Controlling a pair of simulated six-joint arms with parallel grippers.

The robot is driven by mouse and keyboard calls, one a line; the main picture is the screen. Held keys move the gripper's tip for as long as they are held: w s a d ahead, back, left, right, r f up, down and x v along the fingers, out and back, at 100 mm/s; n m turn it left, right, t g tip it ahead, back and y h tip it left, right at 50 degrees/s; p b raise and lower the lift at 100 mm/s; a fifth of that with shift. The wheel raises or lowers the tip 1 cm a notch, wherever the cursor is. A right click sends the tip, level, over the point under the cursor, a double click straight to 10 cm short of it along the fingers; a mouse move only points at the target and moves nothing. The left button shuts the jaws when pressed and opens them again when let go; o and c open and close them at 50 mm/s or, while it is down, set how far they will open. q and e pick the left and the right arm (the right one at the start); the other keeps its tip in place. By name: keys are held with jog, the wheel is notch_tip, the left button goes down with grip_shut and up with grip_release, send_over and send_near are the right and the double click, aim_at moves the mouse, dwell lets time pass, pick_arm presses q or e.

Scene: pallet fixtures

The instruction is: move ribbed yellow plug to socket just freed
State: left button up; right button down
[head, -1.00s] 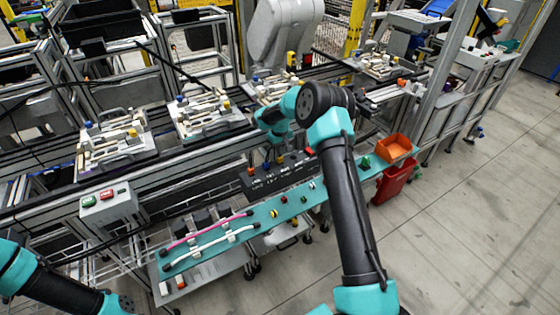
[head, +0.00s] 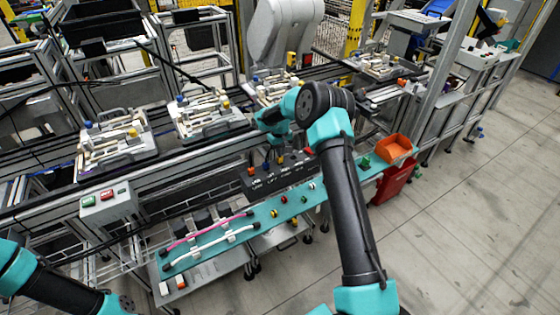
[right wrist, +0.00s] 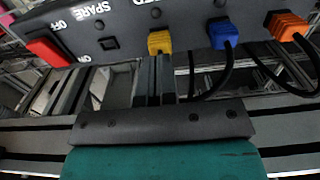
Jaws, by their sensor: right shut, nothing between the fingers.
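In the right wrist view the ribbed yellow plug (right wrist: 160,41) sits in the dark panel (right wrist: 130,32), under a label ending in "ED". To its left an empty square socket (right wrist: 108,43) sits by the label "SPARE". My right gripper (right wrist: 155,58) is shut and empty, its fingertips close to the yellow plug's near end; I cannot tell if they touch. In the head view the yellow plug (head: 280,161) shows on the panel (head: 258,184), and my right gripper (head: 268,160) is small and partly hidden there. My left gripper is out of view.
A blue plug (right wrist: 222,33) and an orange plug (right wrist: 288,25) with black cables sit right of the yellow one. A red switch (right wrist: 47,47) is at the panel's left. A teal shelf (head: 252,222) with cables and small parts runs before the panel; an orange bin (head: 394,148) stands right.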

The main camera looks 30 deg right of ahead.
jog(key=shift+f, duration=1.1)
dwell(1.2)
jog(key=shift+r, duration=3.65)
jog(key=s+a+f+y, duration=0.1)
jog(key=s+a+f, duration=0.2)
jog(key=s, duration=0.4)
jog(key=s+a+f+m+g+y, duration=0.1)
jog(key=s+a+f, duration=0.3)
jog(key=s, duration=0.3)
jog(key=s+a+f+m+y, duration=0.1)
jog(key=s+a+f, duration=0.2)
jog(key=s+f, duration=0.2)
jog(key=shift+s+a+f+g+y, duration=0.1)
jog(key=shift+s+g+y, duration=0.1)
jog(key=shift+s, duration=0.55)
jog(key=shift+s+a+f+g+y, duration=0.1)
jog(key=shift+s+g, duration=0.1)
jog(key=shift+s, duration=0.55)
jog(key=s+a+f+t, duration=0.1)
jog(key=s+a+f, duration=0.1)
jog(key=s+a, duration=0.3)
jog(key=s+a+f+t, duration=0.1)
jog(key=s+a+f, duration=0.1)
jog(key=s+a, duration=0.4)
jog(key=s, duration=0.4)
jog(key=shift+a+f+t, duration=0.25)
jog(key=shift+f+t, duration=0.05)
jog(key=shift+f, duration=0.05)
